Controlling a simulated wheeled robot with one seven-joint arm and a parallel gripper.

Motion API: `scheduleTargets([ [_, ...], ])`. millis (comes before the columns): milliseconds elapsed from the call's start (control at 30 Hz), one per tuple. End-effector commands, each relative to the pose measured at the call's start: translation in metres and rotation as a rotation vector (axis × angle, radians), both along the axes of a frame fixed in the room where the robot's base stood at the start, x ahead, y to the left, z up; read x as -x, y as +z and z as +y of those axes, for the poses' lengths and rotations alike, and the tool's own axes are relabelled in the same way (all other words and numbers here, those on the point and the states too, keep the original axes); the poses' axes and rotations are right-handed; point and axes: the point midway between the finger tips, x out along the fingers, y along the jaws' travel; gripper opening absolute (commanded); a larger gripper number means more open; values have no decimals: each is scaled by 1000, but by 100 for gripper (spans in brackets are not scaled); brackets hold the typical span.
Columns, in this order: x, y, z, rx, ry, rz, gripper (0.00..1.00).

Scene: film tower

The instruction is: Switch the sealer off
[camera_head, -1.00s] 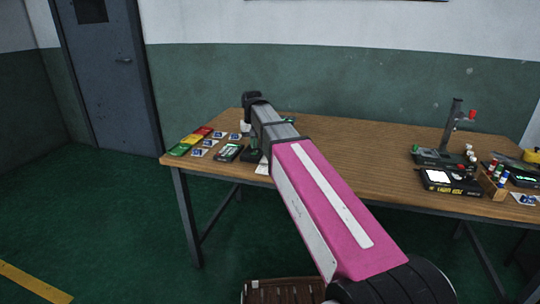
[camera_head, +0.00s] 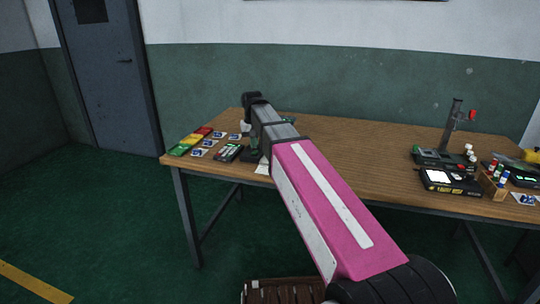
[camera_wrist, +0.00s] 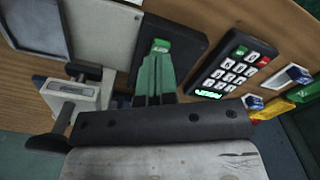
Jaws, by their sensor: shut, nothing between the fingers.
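In the wrist view my gripper (camera_wrist: 154,82) is shut and empty, its green fingers together. Their tips are at a small green lettered switch (camera_wrist: 160,46) on a dark box (camera_wrist: 184,48); I cannot tell whether they touch it. This box looks like part of the sealer, but its full shape is hidden by my gripper. In the head view my arm reaches over the table's left part and hides most of this spot. A pale device with a dark lever (camera_wrist: 84,97) is left of the fingers in the wrist view.
A keypad device (camera_wrist: 232,66) with a lit green display lies just right of the box. Small picture cards (camera_head: 198,153) and coloured boxes (camera_head: 188,143) lie at the left end of the wooden table (camera_head: 345,150). A stand (camera_head: 450,135) is at the right; the table's middle is clear.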

Motion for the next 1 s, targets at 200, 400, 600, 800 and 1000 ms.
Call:
scheduleTargets([
  [200,0,-2,0,0,0,0,0],
  [400,0,-4,0,0,0,0,0],
  [600,0,-7,0,0,0,0,0],
  [800,0,-9,0,0,0,0,0],
  [1000,0,-12,0,0,0,0,0],
])
